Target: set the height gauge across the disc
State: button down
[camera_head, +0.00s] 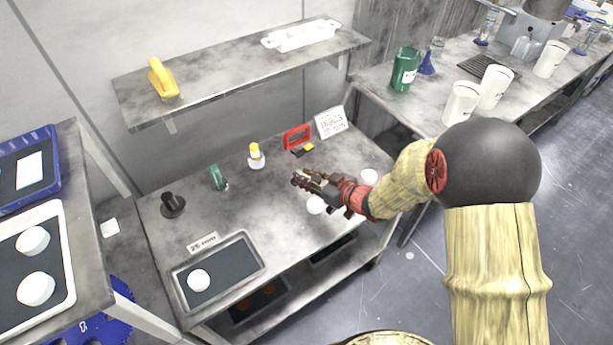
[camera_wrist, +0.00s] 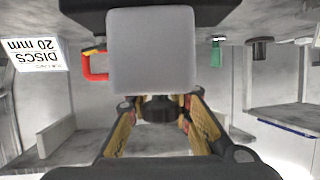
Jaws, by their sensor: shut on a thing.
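My gripper (camera_head: 308,181) is over the middle of the bench. In the wrist view its fingers (camera_wrist: 158,112) are shut on a dark round stem. A light grey block (camera_wrist: 150,52) and a wide black part beside it look like the height gauge. In the head view the gauge is too small and covered to make out clearly. A white disc (camera_head: 316,205) shows just below my gripper, and another (camera_head: 369,177) lies to the right, partly behind the arm. A third disc (camera_head: 199,280) lies in a dark tray (camera_head: 215,243) at the front left.
A red frame (camera_head: 297,137), a disc sign (camera_head: 331,122), a yellow-topped bottle (camera_head: 256,157), a green item (camera_head: 217,178) and a black flanged post (camera_head: 172,206) stand along the back of the bench. A shelf (camera_head: 230,72) hangs above. Bare bench lies left of the gripper.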

aim_at(329, 210)
jog(key=shift+f+b, duration=2.15)
jog(key=shift+f, duration=0.8)
jog(key=shift+d+f, duration=0.1)
jog(key=shift+f, duration=0.5)
jog(key=c, duration=1.6)
grip_release()
jog(key=shift+c, duration=0.2)
jog(key=shift+o, duration=0.7)
jog(key=shift+s+d, duration=0.1)
jog(key=shift+s+d+r, duration=0.15)
jog(key=shift+d+r, duration=0.05)
jog(key=shift+d, duration=0.05)
jog(key=v, duration=1.1)
